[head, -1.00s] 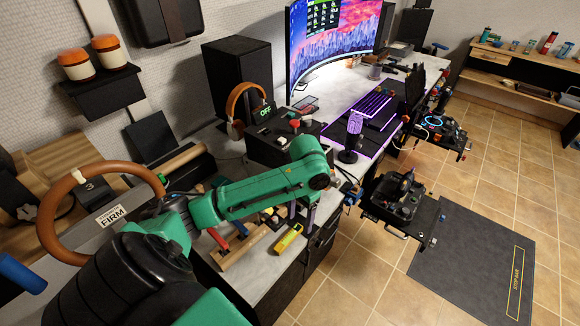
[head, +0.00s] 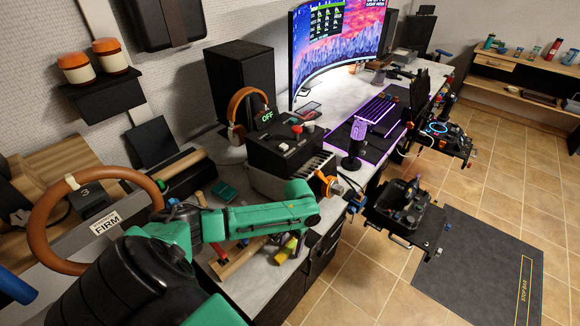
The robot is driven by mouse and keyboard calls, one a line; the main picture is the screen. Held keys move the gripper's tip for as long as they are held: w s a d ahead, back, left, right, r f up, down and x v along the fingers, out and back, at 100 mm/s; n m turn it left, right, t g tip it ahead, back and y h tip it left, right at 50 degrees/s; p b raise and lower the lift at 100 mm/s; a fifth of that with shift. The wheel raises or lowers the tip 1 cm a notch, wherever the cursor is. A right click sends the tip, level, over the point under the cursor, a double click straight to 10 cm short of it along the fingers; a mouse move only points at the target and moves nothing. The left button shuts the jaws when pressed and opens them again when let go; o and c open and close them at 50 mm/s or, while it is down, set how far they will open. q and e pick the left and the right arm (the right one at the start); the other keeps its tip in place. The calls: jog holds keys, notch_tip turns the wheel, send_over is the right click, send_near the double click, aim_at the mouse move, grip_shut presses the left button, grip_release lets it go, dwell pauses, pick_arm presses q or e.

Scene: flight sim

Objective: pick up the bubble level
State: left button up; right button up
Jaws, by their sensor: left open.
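The bubble level (head: 288,250) is a small yellow-green bar lying on the grey worktop near its front edge. It shows in the head view just below the end of my green left arm, which hides part of it. My left gripper (head: 291,240) points down at the level, with its jaws open and close around or beside it. The arm hides much of the gripper, so I cannot tell whether it touches the level. My right gripper is not in view.
A wooden bar (head: 238,259) lies left of the level. A black control box (head: 284,148) with a red knob and a headphone stand are behind. A brown steering wheel (head: 44,222) is at the left. A purple microphone (head: 357,138) stands to the right.

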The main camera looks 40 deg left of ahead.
pick_arm(q)
grip_shut()
